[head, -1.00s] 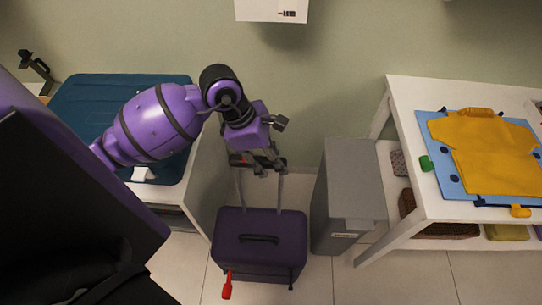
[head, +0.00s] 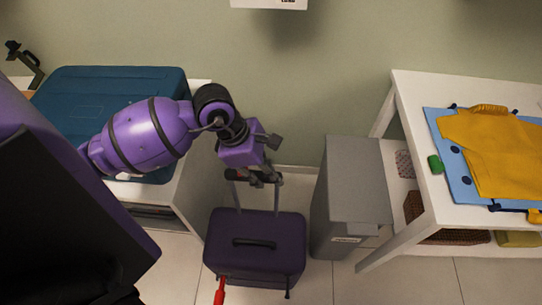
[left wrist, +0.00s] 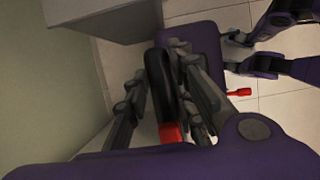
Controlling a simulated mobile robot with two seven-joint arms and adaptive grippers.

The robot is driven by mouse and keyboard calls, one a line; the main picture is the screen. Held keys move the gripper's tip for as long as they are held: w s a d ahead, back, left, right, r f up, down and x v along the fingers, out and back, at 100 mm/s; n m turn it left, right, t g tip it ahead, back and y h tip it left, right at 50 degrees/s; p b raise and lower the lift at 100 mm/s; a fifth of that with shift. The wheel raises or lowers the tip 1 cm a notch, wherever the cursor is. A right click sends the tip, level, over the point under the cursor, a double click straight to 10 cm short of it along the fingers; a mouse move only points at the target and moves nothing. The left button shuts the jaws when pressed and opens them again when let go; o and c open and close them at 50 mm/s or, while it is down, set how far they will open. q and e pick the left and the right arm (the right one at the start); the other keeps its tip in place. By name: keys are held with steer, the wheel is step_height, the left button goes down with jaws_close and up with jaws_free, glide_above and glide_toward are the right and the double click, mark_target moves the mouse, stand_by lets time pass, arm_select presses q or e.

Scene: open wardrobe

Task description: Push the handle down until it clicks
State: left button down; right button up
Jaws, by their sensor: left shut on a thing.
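A dark purple suitcase (head: 275,228) stands upright on the floor with its pull-out handle (head: 272,180) raised on two grey rods. The rods show as a short length above the suitcase's top. My left gripper (head: 256,178) is above the suitcase, shut on the handle's grip. In the left wrist view the black handle (left wrist: 158,85) lies between the fingers, with a red part (left wrist: 172,132) at its near end. The suitcase (left wrist: 206,48) shows beyond it. The fingers partly cover the handle in the head view.
A grey bin (head: 350,190) stands close to the suitcase's right. A white cabinet with a teal suitcase (head: 80,90) is at left. A white table (head: 415,95) with a yellow shirt (head: 495,150) is at right.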

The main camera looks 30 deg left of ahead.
arm_select(q)
step_height(320, 180, down, 21)
steer(key=b, duration=1.3)
steer(key=shift+f, duration=0.55)
steer(key=shift+s+f, duration=0.1)
steer(key=shift+s, duration=0.05)
arm_select(e)
steer(key=s+a+f+g, duration=0.1)
steer(key=s+f, duration=0.2)
steer(key=f, duration=1)
steer(key=shift+a, duration=0.2)
arm_select(q)
steer(key=c, duration=1.9)
jaws_free()
steer(key=shift+f, duration=0.1)
steer(key=o, duration=0.4)
arm_select(e)
steer(key=shift+f, duration=0.1)
arm_select(q)
steer(key=v, duration=1.2)
steer(key=shift+d, duration=0.1)
arm_select(e)
steer(key=shift+w, duration=0.1)
